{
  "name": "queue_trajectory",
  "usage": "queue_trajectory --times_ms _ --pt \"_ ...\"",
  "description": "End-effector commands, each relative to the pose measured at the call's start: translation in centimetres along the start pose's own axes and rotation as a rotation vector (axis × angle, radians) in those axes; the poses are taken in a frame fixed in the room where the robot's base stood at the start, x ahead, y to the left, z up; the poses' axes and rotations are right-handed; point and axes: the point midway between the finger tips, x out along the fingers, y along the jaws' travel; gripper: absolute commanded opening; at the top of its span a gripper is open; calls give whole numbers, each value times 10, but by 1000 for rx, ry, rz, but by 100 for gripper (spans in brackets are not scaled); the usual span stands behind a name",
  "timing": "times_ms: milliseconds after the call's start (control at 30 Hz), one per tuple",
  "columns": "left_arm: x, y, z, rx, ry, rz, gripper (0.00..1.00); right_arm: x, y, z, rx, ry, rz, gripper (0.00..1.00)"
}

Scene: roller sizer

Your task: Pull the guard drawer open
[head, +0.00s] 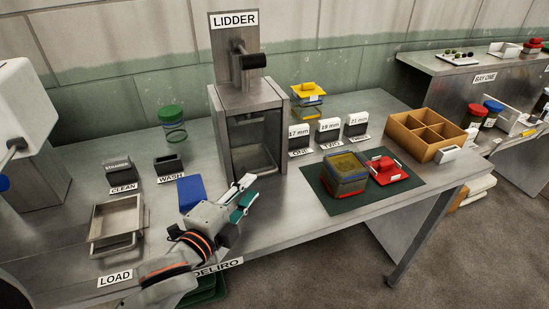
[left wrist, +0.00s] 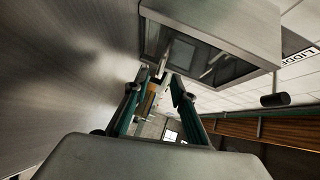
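The lidder (head: 233,55) is a metal press with a black knob, standing at the back middle of the bench. Its lower box has a dark see-through guard front (head: 256,141), which looks shut. In the left wrist view the guard window (left wrist: 196,58) is above and beyond my fingers, with pale bars across it; I cannot tell which is a handle. My left gripper (head: 249,190) is in front of the lidder's base, fingers pointing up and right. In the left wrist view the fingers (left wrist: 160,82) are apart, with nothing seen held between them. My right gripper is not in view.
A metal tray (head: 118,222) is at left. Size blocks (head: 328,131) stand right of the lidder. A dark mat (head: 320,193) holds a stacked container (head: 345,173) and red part (head: 389,170). A wooden divided box (head: 399,141) is farther right.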

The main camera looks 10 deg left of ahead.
Motion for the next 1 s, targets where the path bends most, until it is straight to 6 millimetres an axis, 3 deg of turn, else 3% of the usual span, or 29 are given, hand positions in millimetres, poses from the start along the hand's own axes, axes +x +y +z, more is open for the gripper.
queue_trajectory --times_ms 167,600,1000 --pt "9 0 0 0 -1 0 25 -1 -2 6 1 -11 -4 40" --pt "69 0 0 -1 0 0 25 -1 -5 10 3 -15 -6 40" --pt "78 1 0 -1 0 1 25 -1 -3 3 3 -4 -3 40"
